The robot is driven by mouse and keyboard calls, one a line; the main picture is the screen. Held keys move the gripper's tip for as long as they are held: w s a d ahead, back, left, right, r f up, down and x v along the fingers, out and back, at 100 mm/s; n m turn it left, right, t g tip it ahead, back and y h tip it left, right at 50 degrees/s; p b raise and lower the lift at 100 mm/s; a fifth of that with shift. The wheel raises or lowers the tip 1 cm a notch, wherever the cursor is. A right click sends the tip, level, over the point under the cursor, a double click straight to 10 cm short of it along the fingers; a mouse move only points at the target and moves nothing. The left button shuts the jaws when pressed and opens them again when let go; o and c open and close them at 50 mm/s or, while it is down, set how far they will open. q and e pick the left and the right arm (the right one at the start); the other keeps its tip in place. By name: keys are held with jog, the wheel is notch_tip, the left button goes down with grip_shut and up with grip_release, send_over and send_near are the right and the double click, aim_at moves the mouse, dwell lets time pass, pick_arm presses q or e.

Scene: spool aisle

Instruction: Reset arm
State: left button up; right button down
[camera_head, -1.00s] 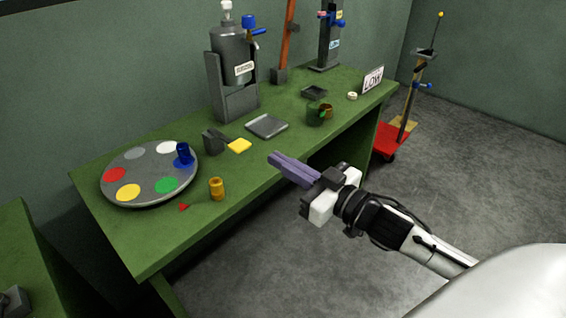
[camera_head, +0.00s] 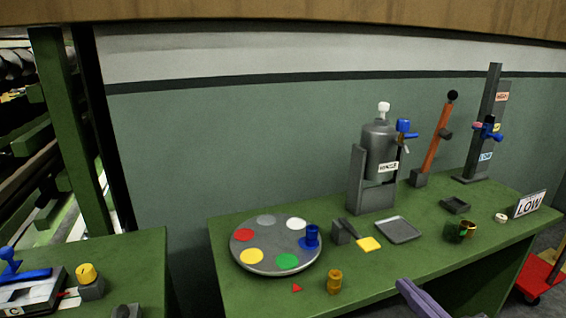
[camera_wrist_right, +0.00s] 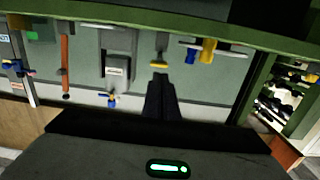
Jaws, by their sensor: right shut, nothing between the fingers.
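My right gripper (camera_head: 422,300) shows at the bottom edge of the head view, as purple-grey fingers in front of the green bench (camera_head: 395,273). The fingers are shut together with nothing between them. In the right wrist view the dark shut fingers (camera_wrist_right: 160,84) point toward the bench area, apart from the objects there. The rest of the right arm is outside the head view. My left gripper is not in view.
On the bench are a round palette (camera_head: 277,268) with coloured spots, an amber spool (camera_head: 334,281), a yellow pad (camera_head: 369,244), a grey tray (camera_head: 398,230), a grey tank (camera_head: 379,150) and a LOW sign (camera_head: 529,204). A second green bench (camera_head: 145,270) stands at left.

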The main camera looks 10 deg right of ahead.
jog(key=s+a+f+m+g+h, duration=0.15)
jog(key=s+f, duration=0.25)
jog(key=f, duration=0.5)
jog(key=s+a+f+g+h, duration=0.1)
jog(key=s+a+f+g, duration=0.15)
jog(key=f, duration=0.55)
jog(key=s+a+f+g, duration=0.4)
jog(key=s+a+f, duration=0.3)
jog(key=s+f, duration=0.5)
jog(key=shift+s+a+f+n+y, duration=0.15)
jog(key=shift+s+a+n+y, duration=0.3)
jog(key=shift+s, duration=0.1)
jog(key=shift+w+d, duration=0.1)
